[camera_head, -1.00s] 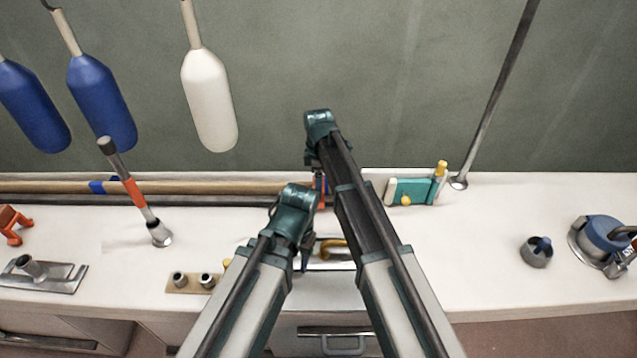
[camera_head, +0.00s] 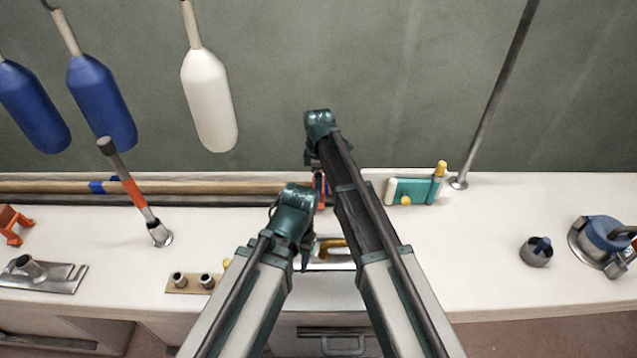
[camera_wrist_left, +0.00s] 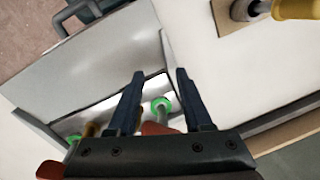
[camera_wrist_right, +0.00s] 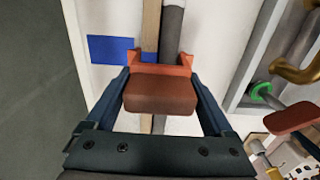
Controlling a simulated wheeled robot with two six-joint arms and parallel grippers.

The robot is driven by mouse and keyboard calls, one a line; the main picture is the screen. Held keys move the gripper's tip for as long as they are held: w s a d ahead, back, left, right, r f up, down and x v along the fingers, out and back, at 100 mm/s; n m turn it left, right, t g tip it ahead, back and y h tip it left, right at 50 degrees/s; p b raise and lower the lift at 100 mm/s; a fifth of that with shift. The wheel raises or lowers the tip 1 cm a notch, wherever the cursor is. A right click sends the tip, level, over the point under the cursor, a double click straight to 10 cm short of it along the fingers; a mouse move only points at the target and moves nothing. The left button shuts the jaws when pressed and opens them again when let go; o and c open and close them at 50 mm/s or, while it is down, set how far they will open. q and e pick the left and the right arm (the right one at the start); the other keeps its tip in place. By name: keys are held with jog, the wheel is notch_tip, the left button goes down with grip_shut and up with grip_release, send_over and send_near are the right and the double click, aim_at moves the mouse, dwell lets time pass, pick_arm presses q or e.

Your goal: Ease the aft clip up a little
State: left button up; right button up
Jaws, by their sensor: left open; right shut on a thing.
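The clip (camera_wrist_right: 160,70) is orange-red with a red-brown block on its near side. In the right wrist view it sits around a dark pole (camera_wrist_right: 172,30) that runs beside a tan wooden one. My right gripper (camera_wrist_right: 164,103) is shut on its block, one finger on each side. In the head view the clip (camera_head: 320,190) is mostly hidden behind my arms. My left gripper (camera_wrist_left: 158,75) is open and empty, over a recess holding a metal stud with a green ring (camera_wrist_left: 161,105).
A brass handle (camera_wrist_right: 300,70) and grey frame (camera_wrist_right: 242,80) lie right of the clip in the right wrist view. On the bench (camera_head: 480,260) are an orange-banded upright tool (camera_head: 135,195) and a teal block (camera_head: 410,190). Blue and white fenders (camera_head: 210,100) hang behind.

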pick_arm(q)
jog(key=shift+r+p, duration=0.6)
jog(key=shift+r, duration=0.05)
pick_arm(e)
jog(key=shift+r, duration=0.65)
jog(key=o, duration=1.6)
jog(key=shift+c, duration=0.2)
pick_arm(q)
notch_tip(320, 180, up, 14)
jog(key=p, duration=1.3)
jog(key=shift+p, duration=0.4)
pick_arm(e)
notch_tip(320, 180, up, 14)
pick_arm(q)
jog(key=shift+f, duration=0.15)
pick_arm(e)
jog(key=shift+f, duration=0.15)
